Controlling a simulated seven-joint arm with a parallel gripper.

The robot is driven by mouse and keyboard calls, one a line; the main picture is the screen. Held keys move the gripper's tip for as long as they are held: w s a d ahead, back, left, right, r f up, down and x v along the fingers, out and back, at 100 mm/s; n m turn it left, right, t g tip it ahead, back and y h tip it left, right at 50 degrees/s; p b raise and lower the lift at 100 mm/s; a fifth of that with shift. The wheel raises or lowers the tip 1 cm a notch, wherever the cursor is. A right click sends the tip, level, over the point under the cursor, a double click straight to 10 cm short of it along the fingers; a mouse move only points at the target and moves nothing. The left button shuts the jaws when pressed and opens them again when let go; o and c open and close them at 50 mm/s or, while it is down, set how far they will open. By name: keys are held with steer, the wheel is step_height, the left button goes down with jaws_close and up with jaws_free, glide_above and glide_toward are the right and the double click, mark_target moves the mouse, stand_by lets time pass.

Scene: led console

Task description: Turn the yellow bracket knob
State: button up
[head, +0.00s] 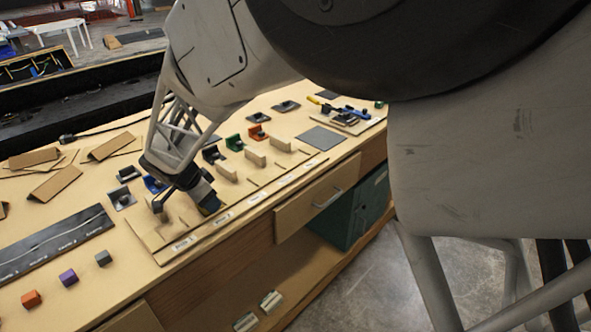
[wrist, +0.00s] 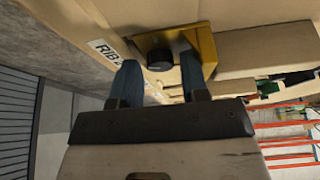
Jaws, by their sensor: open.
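The yellow bracket (wrist: 205,42) shows in the wrist view at the top middle, with a round black knob (wrist: 160,58) on it. My gripper (wrist: 161,72) is open, its two blue-grey fingers apart. The knob appears between and just beyond the fingertips; I cannot tell whether they touch it. In the head view my gripper (head: 207,200) is low over the near end of the wooden fixture board (head: 165,252). There it largely hides the yellow bracket.
A blue bracket (head: 154,185), a green bracket (head: 234,143) and an orange bracket (head: 257,134) stand behind the board. Upright wooden blocks (head: 255,157) stand along it. Coloured cubes (head: 68,277) and a dark strip (head: 55,243) lie left. Bench space around the cubes is clear.

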steer(key=n, duration=0.2)
steer(key=n+t+y, duration=0.1)
steer(key=n, duration=0.2)
steer(key=shift+r+y, duration=0.1)
steer(key=shift+y, duration=0.2)
steer(key=shift+d+n+t+y, duration=0.15)
steer(key=shift+n+y, duration=0.4)
steer(key=shift+n, duration=0.9)
steer(key=shift+n+t+y, duration=0.15)
steer(key=shift+n+y, duration=0.4)
steer(key=shift+n, duration=0.9)
steer(key=shift+d+n+y, duration=0.1)
steer(key=shift+n+y, duration=0.3)
steer(key=shift+n, duration=0.6)
steer(key=shift+d+n+g+y, duration=0.15)
steer(key=shift+n+g+y, duration=0.3)
steer(key=shift+n, duration=1.05)
steer(key=shift+w+n+g+y, duration=0.1)
steer(key=shift+n+g+y, duration=0.3)
steer(key=shift+n, duration=0.95)
steer(key=shift+n+g+y, duration=0.25)
steer(key=shift+n+y, duration=0.2)
steer(key=shift+n, duration=0.9)
